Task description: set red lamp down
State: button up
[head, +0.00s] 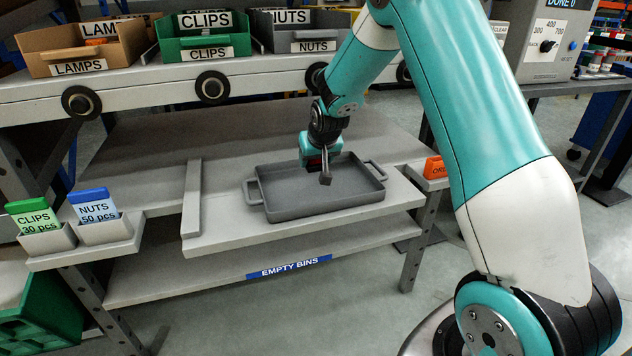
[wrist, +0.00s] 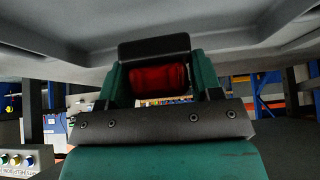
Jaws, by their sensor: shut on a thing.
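My gripper (head: 320,164) hangs over the back part of a grey tray (head: 256,192) with a handle at each end. The gripper is shut on the red lamp, which shows in the wrist view (wrist: 158,79) as a dark red rounded body between the teal jaws. In the head view only a small red patch of the lamp shows beside the jaws; the rest is hidden. I cannot tell whether the lamp touches the tray floor. The visible part of the tray is empty.
The tray sits on a grey board on the workbench, with a raised strip (head: 192,197) to its left. Bins of lamps (head: 80,50), clips (head: 203,38) and nuts (head: 303,33) stand on the shelf behind. Clips (head: 40,220) and nuts (head: 97,207) cards stand left, an orange card (head: 435,167) right.

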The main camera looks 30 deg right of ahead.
aim_at(317, 170)
jog(key=shift+f, duration=2.5)
jog(key=shift+f, duration=0.15)
jog(key=o, duration=0.9)
jog(key=shift+o, duration=0.2)
